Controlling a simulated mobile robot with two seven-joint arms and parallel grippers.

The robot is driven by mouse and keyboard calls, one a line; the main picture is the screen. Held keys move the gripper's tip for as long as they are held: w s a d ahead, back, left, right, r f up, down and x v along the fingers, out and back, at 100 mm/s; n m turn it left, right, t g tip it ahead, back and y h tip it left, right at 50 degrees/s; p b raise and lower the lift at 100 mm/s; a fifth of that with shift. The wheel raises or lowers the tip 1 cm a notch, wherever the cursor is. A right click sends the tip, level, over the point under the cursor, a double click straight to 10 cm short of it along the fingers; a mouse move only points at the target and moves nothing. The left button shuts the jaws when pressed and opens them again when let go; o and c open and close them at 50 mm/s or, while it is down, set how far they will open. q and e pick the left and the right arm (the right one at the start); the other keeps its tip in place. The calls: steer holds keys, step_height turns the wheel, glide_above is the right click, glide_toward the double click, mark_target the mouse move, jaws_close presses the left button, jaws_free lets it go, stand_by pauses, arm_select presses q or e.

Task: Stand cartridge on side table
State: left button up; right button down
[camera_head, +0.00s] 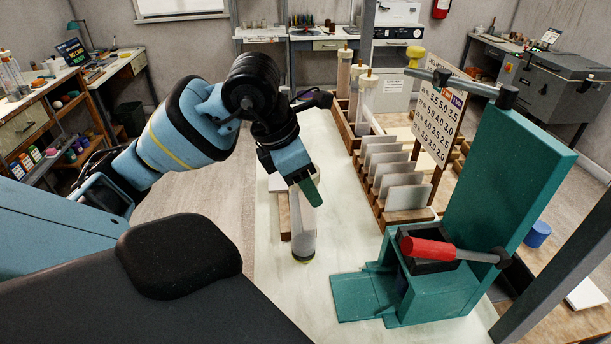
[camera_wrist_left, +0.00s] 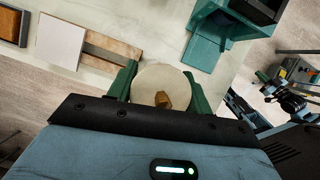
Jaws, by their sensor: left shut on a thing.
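My left gripper (camera_head: 309,190) points down over the pale tabletop (camera_head: 345,245), with green fingers. In the left wrist view its fingers (camera_wrist_left: 160,88) are shut on either side of the cartridge (camera_wrist_left: 150,75), which shows there as a round cream end with a brass-coloured hexagonal stub. In the head view the cartridge (camera_head: 303,242) hangs upright below the fingers, a pale cylinder with a yellow-green and dark lower end. The gripper hides its upper part. I cannot tell whether its lower end touches the tabletop. My right gripper is not in view.
A green press (camera_head: 513,165) with a red-handled lever (camera_head: 428,249) stands right of the cartridge. Behind are a wooden rack of grey plates (camera_head: 405,196), similar pale cylinders (camera_head: 367,92) and a number board (camera_head: 438,122). A white tile (camera_wrist_left: 60,42) and wooden board lie close by.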

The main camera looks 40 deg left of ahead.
arm_select(q)
steer(key=shift+f, duration=0.15)
steer(key=o, duration=1.3)
steer(key=shift+a, duration=0.1)
steer(key=shift+o, duration=0.2)
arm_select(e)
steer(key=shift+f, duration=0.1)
arm_select(q)
steer(key=shift+r, duration=0.2)
steer(key=p+v, duration=0.1)
steer(key=v, duration=1.1)
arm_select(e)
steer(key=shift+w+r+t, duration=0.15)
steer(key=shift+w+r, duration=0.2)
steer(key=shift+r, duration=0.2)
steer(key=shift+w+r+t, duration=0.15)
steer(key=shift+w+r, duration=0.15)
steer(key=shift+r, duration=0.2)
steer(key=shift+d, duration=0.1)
